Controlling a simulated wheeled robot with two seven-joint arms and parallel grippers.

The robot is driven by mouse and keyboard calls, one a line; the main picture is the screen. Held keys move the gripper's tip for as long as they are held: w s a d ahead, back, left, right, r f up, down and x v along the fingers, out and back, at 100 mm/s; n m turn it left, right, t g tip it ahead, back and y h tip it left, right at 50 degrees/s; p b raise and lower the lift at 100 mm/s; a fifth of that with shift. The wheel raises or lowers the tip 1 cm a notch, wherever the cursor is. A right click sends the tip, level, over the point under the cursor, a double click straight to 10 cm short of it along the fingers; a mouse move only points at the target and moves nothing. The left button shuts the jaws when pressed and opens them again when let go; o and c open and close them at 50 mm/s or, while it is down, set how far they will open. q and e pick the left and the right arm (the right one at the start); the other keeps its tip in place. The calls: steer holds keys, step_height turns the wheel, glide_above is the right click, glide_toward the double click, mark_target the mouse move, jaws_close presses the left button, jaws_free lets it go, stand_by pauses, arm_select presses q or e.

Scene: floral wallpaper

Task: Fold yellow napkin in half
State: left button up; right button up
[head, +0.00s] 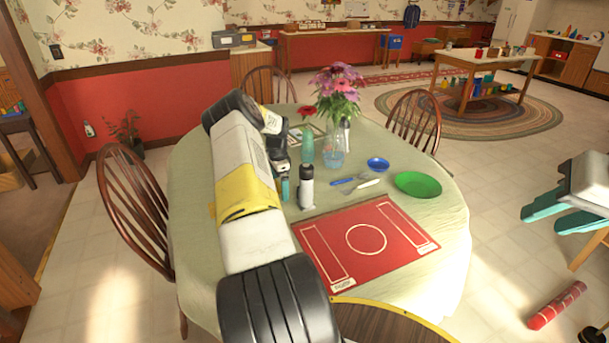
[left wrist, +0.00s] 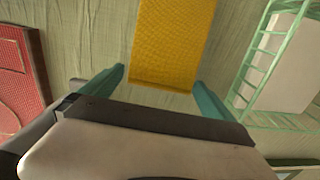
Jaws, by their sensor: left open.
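The yellow napkin (left wrist: 172,42) lies flat on the pale green tablecloth in the left wrist view. Its near edge lies between the two teal fingers of my left gripper (left wrist: 160,75), which is open with nothing held. In the head view my left arm covers that part of the table, and I cannot tell the napkin from the yellow on the arm. The left gripper (head: 285,184) is partly visible there, low over the table. My right gripper (head: 550,205) is at the right edge, off the table, its teal fingers apart and empty.
A red placemat (head: 400,252) with white outlines lies at the table's front right. A green wire rack (left wrist: 254,62) holding something white stands right of the napkin. A green plate (head: 418,184), blue bowl (head: 378,164), cutlery, dark-topped shaker (head: 306,188) and flower vase (head: 333,158) stand behind.

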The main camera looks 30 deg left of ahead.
arm_select(q)
steer(key=c, duration=0.8)
steer(key=shift+s+a+r+t+h, duration=0.2)
steer(key=shift+r+t+h, duration=0.15)
steer(key=shift+r, duration=0.3)
steer(key=r+t+h, duration=0.1)
steer(key=s+a+r+t, duration=0.1)
steer(key=r, duration=0.1)
steer(key=s+r+t+h, duration=0.1)
steer(key=r+t, duration=0.1)
steer(key=shift+s+a+r+h, duration=0.1)
steer(key=shift+s+a+h, duration=0.1)
steer(key=shift+a+h, duration=0.15)
steer(key=s+a+r+t+h, duration=0.4)
steer(key=s+a+t+h, duration=0.2)
steer(key=s+a+t, duration=0.1)
steer(key=shift+s+a+r+t+h, duration=0.15)
steer(key=shift+s+r+t+h, duration=0.25)
steer(key=shift+s+t, duration=0.6)
steer(key=shift+o, duration=0.2)
steer(key=s+a, duration=0.2)
steer(key=s, duration=0.1)
steer(key=shift+s+a+f, duration=0.1)
steer(key=shift+f, duration=0.3)
steer(key=shift+s+a+f, duration=0.55)
steer(key=shift+s+a, duration=0.05)
steer(key=shift+s, duration=0.25)
steer(key=shift+c, duration=0.2)
